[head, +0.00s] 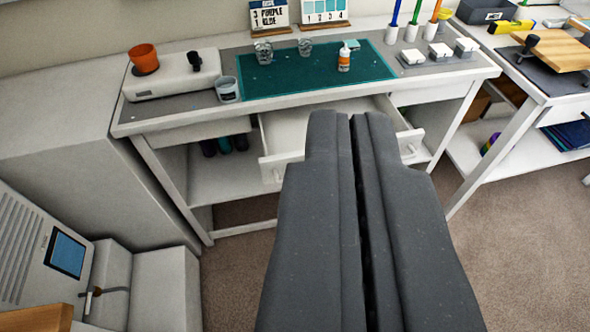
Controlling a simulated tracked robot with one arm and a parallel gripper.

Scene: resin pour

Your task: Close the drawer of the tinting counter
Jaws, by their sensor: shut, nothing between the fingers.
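The tinting counter (290,106) is a white bench with a grey top, ahead of me. Its drawer (287,131) is pulled out toward me below the counter top, and its inside looks pale and empty where I can see it. My gripper (343,116) is shut and empty, dark grey, pointing at the drawer. It hides the middle of the drawer's front. I cannot tell whether it touches the drawer.
On the counter are a green mat (312,75), an orange cup (144,58), a grey cup (227,90) and a small bottle (344,58). A white cabinet (70,140) stands at left, another bench (545,90) at right. The carpet (520,240) is clear at right.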

